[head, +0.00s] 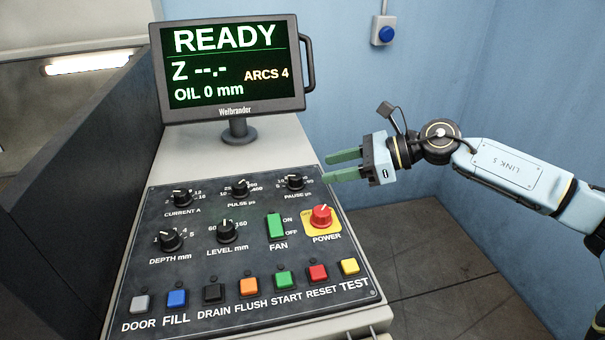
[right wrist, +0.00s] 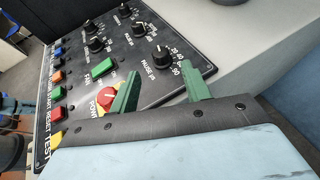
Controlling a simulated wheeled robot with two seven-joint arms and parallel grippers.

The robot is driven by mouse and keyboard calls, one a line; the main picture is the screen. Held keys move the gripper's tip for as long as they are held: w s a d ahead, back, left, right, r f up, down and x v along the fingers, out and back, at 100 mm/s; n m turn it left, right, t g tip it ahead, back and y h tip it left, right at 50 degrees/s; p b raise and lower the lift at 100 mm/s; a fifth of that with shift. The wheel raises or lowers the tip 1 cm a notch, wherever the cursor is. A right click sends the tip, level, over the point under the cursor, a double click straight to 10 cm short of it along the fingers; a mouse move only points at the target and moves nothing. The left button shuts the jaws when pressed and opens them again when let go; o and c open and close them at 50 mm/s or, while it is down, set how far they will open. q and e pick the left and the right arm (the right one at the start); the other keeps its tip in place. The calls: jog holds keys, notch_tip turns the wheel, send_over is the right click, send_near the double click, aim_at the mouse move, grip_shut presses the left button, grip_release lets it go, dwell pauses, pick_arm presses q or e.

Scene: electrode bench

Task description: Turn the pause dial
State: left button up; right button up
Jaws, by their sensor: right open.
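The pause dial (head: 295,182) is a black knob at the upper right of the dark control panel (head: 200,262), above the red power knob. In the right wrist view the pause dial (right wrist: 162,55) stands ahead of my fingers, with its label and scale beside it. My right gripper (head: 343,165) is open and empty, just right of the panel's upper right edge. Its two green fingers (right wrist: 162,88) are spread apart and do not touch the dial. My left gripper is not in view.
The monitor (head: 232,70) stands behind the panel and reads READY. The red power knob (head: 321,216) and the green fan switch (head: 276,227) sit below the pause dial. The pulse dial (head: 240,187) is to its left. A dark wall (head: 75,150) stands left of the panel.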

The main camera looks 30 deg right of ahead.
aim_at(297, 176)
jog(key=x, duration=0.7)
jog(key=shift+w+a+f, duration=0.2)
jog(key=shift+a, duration=0.1)
jog(key=c, duration=1)
